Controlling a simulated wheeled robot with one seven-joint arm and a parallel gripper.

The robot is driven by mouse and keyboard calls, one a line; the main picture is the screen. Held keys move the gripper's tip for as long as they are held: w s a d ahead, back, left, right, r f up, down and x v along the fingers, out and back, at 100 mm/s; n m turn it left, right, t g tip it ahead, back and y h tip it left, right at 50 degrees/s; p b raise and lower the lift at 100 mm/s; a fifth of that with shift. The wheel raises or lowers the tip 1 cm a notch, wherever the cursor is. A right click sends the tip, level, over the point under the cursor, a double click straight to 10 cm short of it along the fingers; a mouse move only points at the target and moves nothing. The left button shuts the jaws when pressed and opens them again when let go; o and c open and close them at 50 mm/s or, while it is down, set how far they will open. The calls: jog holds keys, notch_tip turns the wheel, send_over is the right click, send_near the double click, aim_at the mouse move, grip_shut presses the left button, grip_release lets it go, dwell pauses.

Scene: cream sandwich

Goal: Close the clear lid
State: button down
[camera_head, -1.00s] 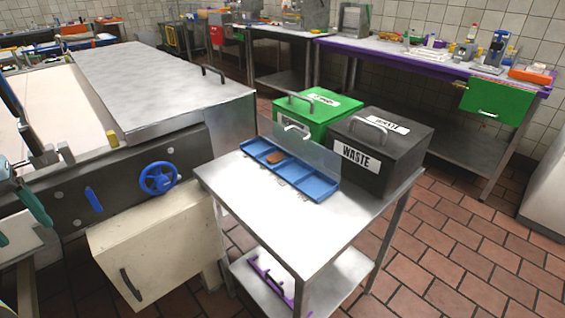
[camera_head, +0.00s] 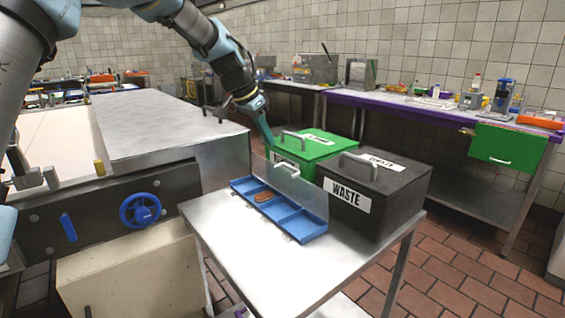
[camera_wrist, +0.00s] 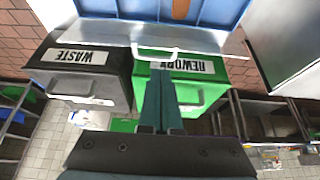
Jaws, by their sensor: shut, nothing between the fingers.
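The clear lid (camera_head: 308,190) stands open, raised along the back edge of the blue compartment tray (camera_head: 300,231) on the steel table. Its white handle (camera_head: 285,173) shows near the left part of the lid, and also in the wrist view (camera_wrist: 143,50). My gripper (camera_head: 270,142) is behind and above the lid, beside the green bin. In the wrist view, my gripper (camera_wrist: 162,72) is shut and empty, its fingertips close to the handle. I cannot tell whether they touch. A brown item (camera_head: 264,197) lies in a left compartment of the tray.
A green bin (camera_head: 312,146) and a black WASTE bin (camera_head: 388,208) stand close behind the lid, leaving little room there. A large steel machine (camera_head: 160,125) stands to the left. The table top (camera_head: 260,265) in front of the tray is clear.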

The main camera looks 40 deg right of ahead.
aim_at(280, 173)
jog(key=p+x, duration=0.2)
jog(key=x, duration=0.7)
jog(key=shift+d+f, duration=0.2)
jog(key=shift+f, duration=0.15)
jog(key=shift+a+f+b, duration=0.1)
jog(key=shift+f+b, duration=0.05)
jog(key=shift+b, duration=0.35)
